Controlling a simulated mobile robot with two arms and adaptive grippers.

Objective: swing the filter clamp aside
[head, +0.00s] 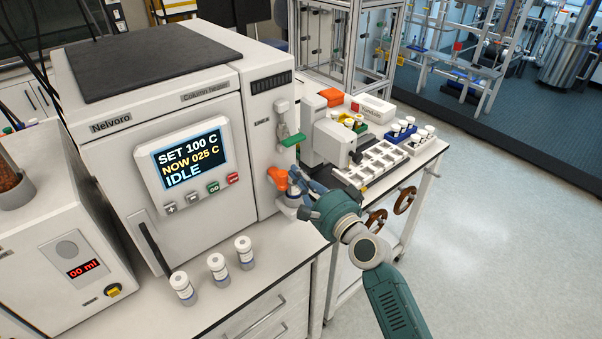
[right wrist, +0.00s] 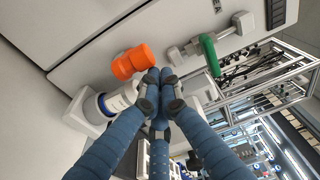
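On the right side panel of the white Nelvoro unit, a green lever (head: 293,140) sits on a pale bracket; it also shows in the right wrist view (right wrist: 210,54). Below it is an orange knob-like part (head: 279,177), large in the right wrist view (right wrist: 132,62), beside a white cylinder with a blue label (right wrist: 113,101). I cannot tell for certain which of these is the filter clamp. My right gripper (head: 292,176) is beside the orange part; in the right wrist view (right wrist: 160,82) its fingertips are together, with nothing visible between them. My left gripper is not in view.
Three white-capped vials (head: 217,268) stand on the bench in front of the unit. A side bench holds a white tray (head: 376,160) and racks of vials (head: 402,133). A volume readout box (head: 75,250) stands at left. Open floor lies at right.

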